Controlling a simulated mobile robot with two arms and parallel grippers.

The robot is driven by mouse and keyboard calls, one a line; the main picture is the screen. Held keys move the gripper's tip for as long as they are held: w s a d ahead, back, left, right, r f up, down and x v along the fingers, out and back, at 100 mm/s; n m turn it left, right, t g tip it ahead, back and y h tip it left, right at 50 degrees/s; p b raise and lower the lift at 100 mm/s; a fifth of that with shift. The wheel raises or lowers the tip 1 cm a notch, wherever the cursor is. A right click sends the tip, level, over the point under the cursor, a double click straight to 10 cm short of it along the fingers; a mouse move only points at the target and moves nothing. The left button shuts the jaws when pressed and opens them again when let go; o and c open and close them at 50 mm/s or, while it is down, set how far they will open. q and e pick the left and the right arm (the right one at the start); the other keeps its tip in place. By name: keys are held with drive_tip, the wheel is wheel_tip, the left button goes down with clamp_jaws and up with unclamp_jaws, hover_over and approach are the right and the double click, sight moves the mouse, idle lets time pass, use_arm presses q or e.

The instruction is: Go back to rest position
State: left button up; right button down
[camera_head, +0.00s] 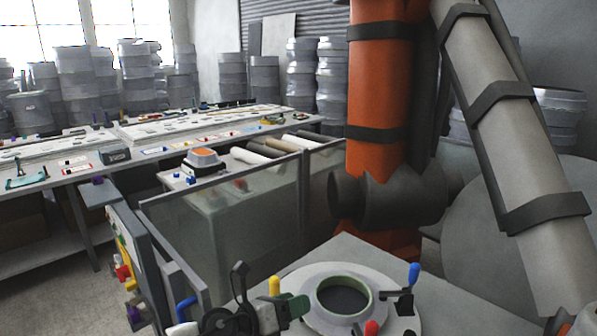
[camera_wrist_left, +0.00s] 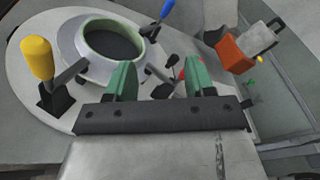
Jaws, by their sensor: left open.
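My left gripper (camera_head: 293,307) shows at the bottom of the head view, beside a round mould (camera_head: 342,294) with a green-rimmed opening. In the left wrist view, the green fingers of this gripper (camera_wrist_left: 158,80) stand wide apart with nothing held between them. The mould also shows there (camera_wrist_left: 75,45), beyond and to the left of the fingers. Clamps with yellow (camera_head: 274,285), blue (camera_head: 414,273) and red (camera_head: 371,328) handles stand around the mould. My right gripper is in neither view.
A large orange column (camera_head: 378,85) and a grey banded tube (camera_head: 515,150) stand close behind the mould at the right. A glass-sided bin (camera_head: 235,235) with rolls lies behind it. Long worktables (camera_head: 60,175) with tools are at the left; stacked grey drums (camera_head: 75,80) stand behind.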

use_arm(q)
drive_tip(key=s+d+r+n+t+y, duration=0.2)
drive_tip(key=s+n+t, duration=0.25)
drive_tip(key=n, duration=0.55)
drive_tip(key=s+a+f+n+g+y, duration=0.2)
drive_tip(key=s+a+f+n+y, duration=0.5)
drive_tip(key=n, duration=0.5)
drive_tip(key=s+a+f+n+g+y, duration=0.2)
drive_tip(key=s+a+f+n+y, duration=0.3)
drive_tip(key=s+a+n, duration=0.45)
drive_tip(key=s+a+f+n+g, duration=0.2)
drive_tip(key=s+n+g, duration=0.1)
drive_tip(key=s, duration=0.4)
drive_tip(key=s+a+f+n+g, duration=0.1)
drive_tip(key=s+a+n+g, duration=0.1)
drive_tip(key=s+n+g, duration=0.3)
wheel_tip(320, 180, down, 25)
drive_tip(key=s+m, duration=0.2)
drive_tip(key=s+a+f+b, duration=0.1)
drive_tip(key=s+a+f, duration=0.1)
drive_tip(key=s+f, duration=1.4)
wheel_tip(320, 180, down, 2)
drive_tip(key=shift+s+a+f+g, duration=0.1)
drive_tip(key=shift+s+a+g, duration=0.05)
drive_tip(key=shift+a+g, duration=0.2)
